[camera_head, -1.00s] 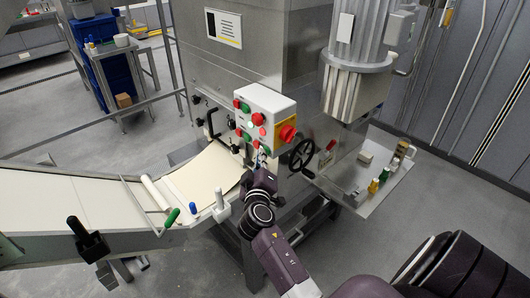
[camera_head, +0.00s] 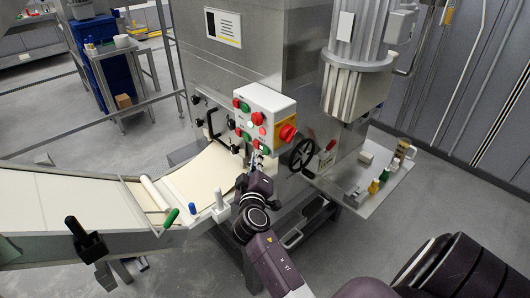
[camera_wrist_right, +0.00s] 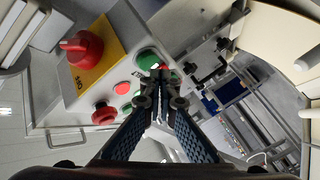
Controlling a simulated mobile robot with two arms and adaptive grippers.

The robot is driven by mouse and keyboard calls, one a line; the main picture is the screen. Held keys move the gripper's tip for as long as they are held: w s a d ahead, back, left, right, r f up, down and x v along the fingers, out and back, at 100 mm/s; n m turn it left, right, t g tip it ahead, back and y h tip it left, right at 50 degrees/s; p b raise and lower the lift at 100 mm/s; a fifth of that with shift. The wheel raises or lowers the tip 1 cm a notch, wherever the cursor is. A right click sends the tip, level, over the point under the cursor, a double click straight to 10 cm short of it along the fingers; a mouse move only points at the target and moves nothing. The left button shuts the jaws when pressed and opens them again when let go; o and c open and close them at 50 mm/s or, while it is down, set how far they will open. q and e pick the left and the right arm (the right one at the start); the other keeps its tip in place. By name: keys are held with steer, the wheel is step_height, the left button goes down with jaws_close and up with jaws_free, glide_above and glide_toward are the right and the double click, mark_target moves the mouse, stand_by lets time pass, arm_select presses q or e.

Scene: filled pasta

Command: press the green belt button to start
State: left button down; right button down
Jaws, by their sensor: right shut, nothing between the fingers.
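The control box (camera_head: 265,112) is light grey and sits on the front of the steel machine. It carries green and red buttons and a large red switch on yellow (camera_head: 287,132). In the right wrist view, a green button (camera_wrist_right: 147,59) lies just beyond my right gripper (camera_wrist_right: 162,76), with a red mushroom button (camera_wrist_right: 104,113) to the left. The right gripper is shut and empty, its tips close to the green button's lower edge; I cannot tell whether they touch. In the head view the right gripper (camera_head: 258,164) is just below the box. Button labels are unreadable. My left gripper is out of view.
A black handwheel (camera_head: 302,154) is right of the box. A steel side shelf (camera_head: 365,203) with several small items is further right. The pale dough sheet (camera_head: 200,178) and a white roller (camera_head: 155,192) lie on the belt at left. A blue cabinet (camera_head: 95,60) stands behind.

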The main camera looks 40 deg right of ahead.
steer(key=shift+s+a+b, duration=0.15)
steer(key=shift+a+b, duration=0.85)
steer(key=shift+a, duration=1.5)
